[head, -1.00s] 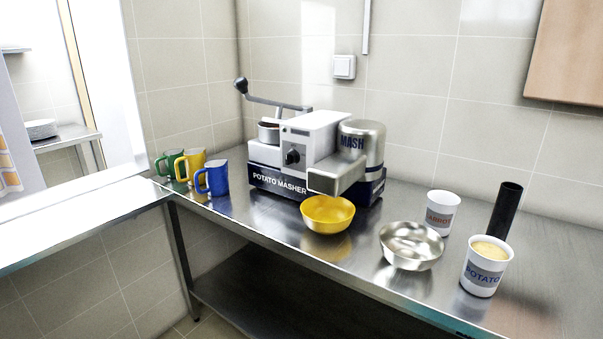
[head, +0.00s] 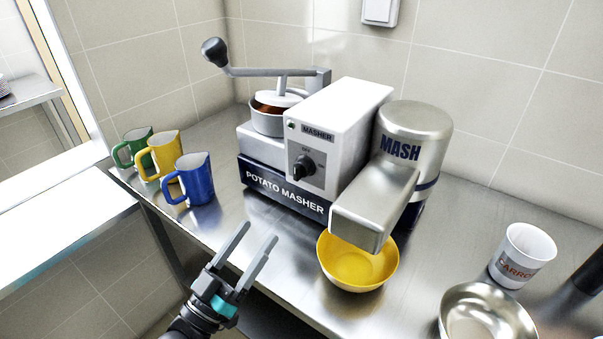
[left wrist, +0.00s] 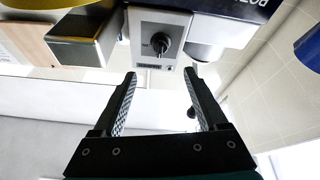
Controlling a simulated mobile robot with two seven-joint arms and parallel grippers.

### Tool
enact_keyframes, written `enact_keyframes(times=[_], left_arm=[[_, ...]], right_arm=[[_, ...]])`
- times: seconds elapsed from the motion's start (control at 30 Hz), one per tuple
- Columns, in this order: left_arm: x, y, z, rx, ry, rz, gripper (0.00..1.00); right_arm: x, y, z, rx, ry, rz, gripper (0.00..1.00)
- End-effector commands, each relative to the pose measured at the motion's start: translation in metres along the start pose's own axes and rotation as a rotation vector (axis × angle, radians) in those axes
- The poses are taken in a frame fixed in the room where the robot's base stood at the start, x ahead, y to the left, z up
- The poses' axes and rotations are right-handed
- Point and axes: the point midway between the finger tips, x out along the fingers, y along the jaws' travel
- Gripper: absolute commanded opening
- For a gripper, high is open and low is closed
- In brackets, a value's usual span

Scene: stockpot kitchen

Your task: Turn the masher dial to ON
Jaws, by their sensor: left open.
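The potato masher (head: 340,115) stands on the steel counter against the wall. Its black dial (head: 303,168) sits on the white front panel, below the MASHER label. My left gripper (head: 256,240) is open and empty, over the counter's front edge, below and left of the dial and apart from it. In the left wrist view the dial (left wrist: 160,43) shows beyond the fingertips, between them; the gripper (left wrist: 163,80) is open there too. The dial's markings are too small to read surely. My right gripper is not in view.
A yellow bowl (head: 352,278) stands under the masher's spout (head: 365,215). Blue (head: 196,180), yellow (head: 162,155) and green (head: 135,147) mugs stand left. A steel bowl (head: 480,312) and a carrot cup (head: 524,256) are right. Bare counter lies before the masher.

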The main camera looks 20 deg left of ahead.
Motion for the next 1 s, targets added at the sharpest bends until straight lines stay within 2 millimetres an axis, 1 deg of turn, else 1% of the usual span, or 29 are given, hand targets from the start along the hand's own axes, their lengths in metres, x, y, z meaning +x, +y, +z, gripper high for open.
enact_keyframes(times=[0.03, 0.1, 0.2, 0.6, 0.8, 1.0], left_arm=[[0.008, 0.000, -0.001, 0.000, 0.004, 0.001, 0.75], [0.019, 0.000, -0.001, 0.001, 0.004, 0.001, 0.75], [0.038, 0.000, -0.001, 0.001, 0.004, 0.001, 0.75], [0.110, -0.001, 0.001, 0.002, 0.001, -0.001, 0.75], [0.134, -0.001, 0.001, 0.001, -0.001, -0.001, 0.75], [0.144, -0.001, 0.001, 0.002, -0.002, -0.001, 0.75]], right_arm=[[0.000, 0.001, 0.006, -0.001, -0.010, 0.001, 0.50], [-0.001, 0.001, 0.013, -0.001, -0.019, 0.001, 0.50], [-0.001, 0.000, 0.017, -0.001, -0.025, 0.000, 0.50], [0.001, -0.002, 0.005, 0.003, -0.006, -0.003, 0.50], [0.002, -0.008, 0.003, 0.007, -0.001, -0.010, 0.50], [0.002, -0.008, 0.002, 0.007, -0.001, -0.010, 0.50]])
